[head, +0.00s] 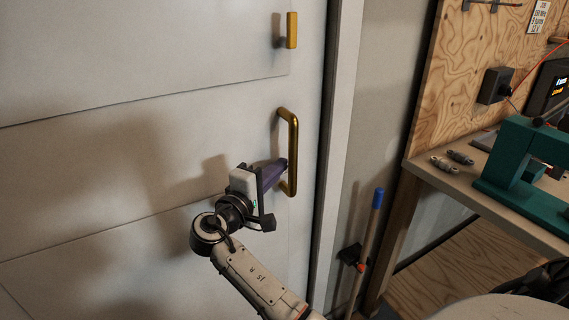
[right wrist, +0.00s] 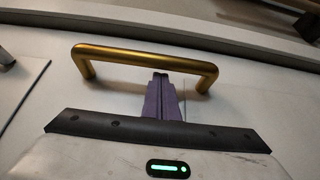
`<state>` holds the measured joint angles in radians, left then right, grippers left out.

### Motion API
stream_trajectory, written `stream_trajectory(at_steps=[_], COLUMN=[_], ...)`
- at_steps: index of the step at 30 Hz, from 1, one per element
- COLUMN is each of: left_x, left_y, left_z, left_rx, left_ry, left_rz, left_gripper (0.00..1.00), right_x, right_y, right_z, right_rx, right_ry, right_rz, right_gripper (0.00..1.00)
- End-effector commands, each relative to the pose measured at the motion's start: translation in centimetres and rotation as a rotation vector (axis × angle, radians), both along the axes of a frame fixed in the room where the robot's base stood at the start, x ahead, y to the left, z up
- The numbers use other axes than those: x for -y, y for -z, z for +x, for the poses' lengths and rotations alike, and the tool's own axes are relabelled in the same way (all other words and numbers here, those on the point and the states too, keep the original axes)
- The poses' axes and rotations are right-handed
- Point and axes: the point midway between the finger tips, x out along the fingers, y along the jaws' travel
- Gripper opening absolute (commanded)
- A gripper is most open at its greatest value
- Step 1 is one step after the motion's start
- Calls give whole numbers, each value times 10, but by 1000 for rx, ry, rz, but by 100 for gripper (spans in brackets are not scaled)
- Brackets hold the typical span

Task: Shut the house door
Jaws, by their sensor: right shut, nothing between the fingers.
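The white house door (head: 120,150) fills the left of the head view. A brass pull handle (head: 292,140) stands upright near its right edge. The handle also shows in the right wrist view (right wrist: 140,57). My right gripper (head: 283,163) is shut and empty, with its purple fingers at the lower part of the handle. In the right wrist view the fingertips (right wrist: 160,76) lie close to the bar, toward one end of it. Whether they touch the bar or the door I cannot tell. My left gripper is not in view.
A small brass latch piece (head: 291,30) sits above the handle. The door frame (head: 338,150) runs just right of the door. A blue-topped pole (head: 376,200) leans by the wall. A workbench (head: 440,178) with a teal machine (head: 520,155) stands at right.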

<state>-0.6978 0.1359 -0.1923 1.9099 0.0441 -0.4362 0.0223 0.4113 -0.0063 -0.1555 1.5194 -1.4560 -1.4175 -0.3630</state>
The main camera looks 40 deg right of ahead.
Motion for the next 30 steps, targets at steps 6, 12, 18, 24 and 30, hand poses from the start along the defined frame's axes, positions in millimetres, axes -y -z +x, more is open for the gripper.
stream_trajectory(at_steps=[6, 12, 18, 24, 30], left_x=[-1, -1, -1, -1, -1], left_y=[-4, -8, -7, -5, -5], left_z=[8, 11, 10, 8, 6], left_rx=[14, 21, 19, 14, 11], left_ry=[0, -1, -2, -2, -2], left_rz=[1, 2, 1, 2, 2], left_gripper=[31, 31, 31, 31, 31], right_x=[-13, -46, -74, -86, -86], right_y=[1, 1, 2, 1, 1], right_z=[-3, -14, -23, -27, -27], right_rx=[-1, -1, -3, -2, -2], right_ry=[-1, 5, 12, 16, 16], right_rz=[2, 4, 2, 0, 0], right_gripper=[0, 0, 0, 0, 0])
